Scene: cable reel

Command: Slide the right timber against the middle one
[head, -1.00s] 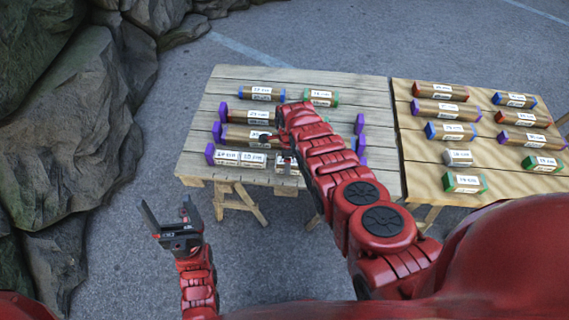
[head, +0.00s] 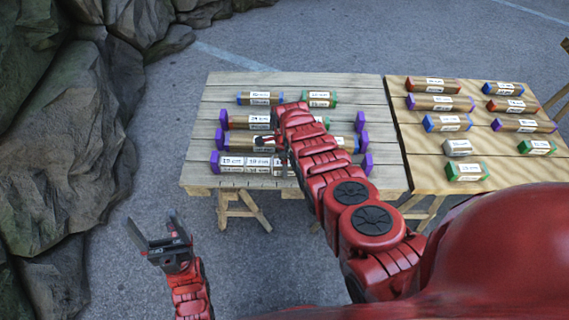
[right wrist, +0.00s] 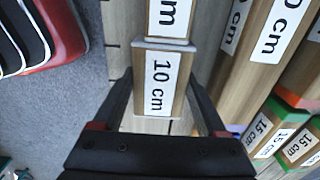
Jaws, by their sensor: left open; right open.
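Three timbers lie in the near row of the left table: the left timber (head: 232,164), the middle timber (head: 258,164) and the right timber (head: 280,167), partly hidden by my right arm. In the right wrist view the right timber (right wrist: 158,88), marked 10 cm, lies between the fingers of my open right gripper (right wrist: 160,80). Its far end is right by the end of the middle timber (right wrist: 168,20); they look touching or nearly so. My left gripper (head: 160,235) is open and empty, off the table's near left side.
Purple end blocks (head: 215,163) (head: 366,165) stand at both sides of the near row. Further rows of timbers (head: 260,98) lie behind. A second table (head: 410,150) with several blocks adjoins at right. Rocks (head: 60,130) rise at left.

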